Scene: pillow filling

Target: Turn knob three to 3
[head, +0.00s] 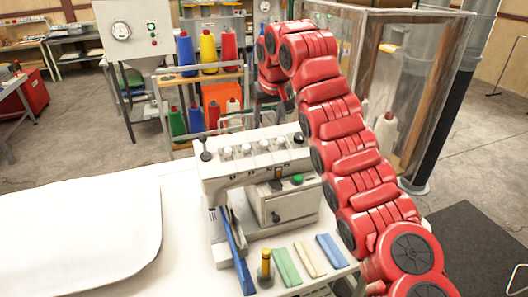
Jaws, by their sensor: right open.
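A white sewing machine (228,178) stands on the white table, with a row of small pale knobs (246,150) along its top. A black knob (299,138) sits at the right end of its top. A control box (290,203) under the machine's arm has a dark round knob (276,217) and a green button (297,180). I cannot tell which is knob three or read any setting. My right gripper (287,104) hangs behind and above the machine's right part, open, apart from the knobs and partly hidden by my red arm. My left gripper is out of view.
A white pillow (80,235) lies on the table at left. Blue, green and cream strips (309,259) and a yellow bottle (265,266) lie or stand at the front. A rack of coloured thread cones (207,50) stands behind. A clear-walled booth (415,80) is at right.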

